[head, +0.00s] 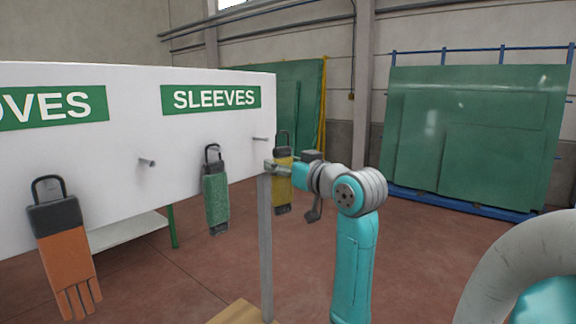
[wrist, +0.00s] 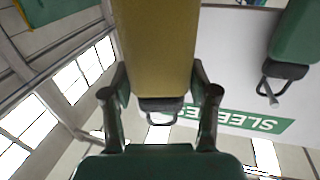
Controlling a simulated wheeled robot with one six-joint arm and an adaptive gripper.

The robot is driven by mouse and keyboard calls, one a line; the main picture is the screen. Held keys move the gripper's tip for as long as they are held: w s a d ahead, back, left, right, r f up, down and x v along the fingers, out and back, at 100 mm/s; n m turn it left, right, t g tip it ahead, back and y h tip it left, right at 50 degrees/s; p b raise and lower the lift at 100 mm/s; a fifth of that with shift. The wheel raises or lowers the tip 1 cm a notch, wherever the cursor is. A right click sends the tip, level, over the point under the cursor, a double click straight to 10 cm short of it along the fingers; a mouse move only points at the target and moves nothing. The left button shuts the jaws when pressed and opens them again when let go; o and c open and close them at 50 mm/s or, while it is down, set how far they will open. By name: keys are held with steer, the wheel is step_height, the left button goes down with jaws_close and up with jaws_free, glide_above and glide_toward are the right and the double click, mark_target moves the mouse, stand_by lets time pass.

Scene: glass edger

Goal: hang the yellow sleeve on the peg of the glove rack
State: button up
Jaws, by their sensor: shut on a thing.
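The yellow sleeve (head: 283,190) hangs upright with its dark cuff and wire loop at the top, just right of the rack board's right edge in the head view. My gripper (head: 284,167) is shut on it; in the wrist view my fingers (wrist: 160,82) flank the yellow sleeve (wrist: 156,45) near its dark cuff. The glove rack (head: 130,120) is a white board with green labels. A bare peg (head: 260,139) sticks out under the SLEEVES label. The loop appears right of this peg, apart from it; the depth between them is unclear.
A green sleeve (head: 216,195) hangs on the neighbouring peg, and also shows in the wrist view (wrist: 296,35). Another bare peg (head: 147,162) is further left, beside a hung orange glove (head: 66,250). A grey post (head: 265,245) stands below my gripper. Green glass sheets (head: 475,130) stand behind.

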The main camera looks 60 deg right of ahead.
mark_target(256, 164)
steer(key=shift+w+d+f, duration=0.1)
steer(key=shift+w+d, duration=0.1)
steer(key=shift+w, duration=0.7)
steer(key=shift+w+d+f, duration=0.1)
steer(key=shift+w+d, duration=0.1)
steer(key=shift+w, duration=0.75)
steer(key=shift+w+d+f, duration=0.1)
steer(key=shift+w+d, duration=0.1)
steer(key=shift+w, duration=0.7)
steer(key=shift+w+d+f, duration=0.1)
steer(key=shift+w+f, duration=0.1)
steer(key=shift+w, duration=0.25)
steer(key=shift+w+f, duration=0.1)
steer(key=shift+f, duration=0.05)
steer(key=shift+f, duration=0.1)
steer(key=shift+c, duration=0.4)
steer(key=shift+w, duration=0.1)
steer(key=o, duration=1.4)
steer(key=shift+w+d+f, duration=0.1)
steer(key=shift+w+f, duration=0.05)
steer(key=shift+c, duration=0.2)
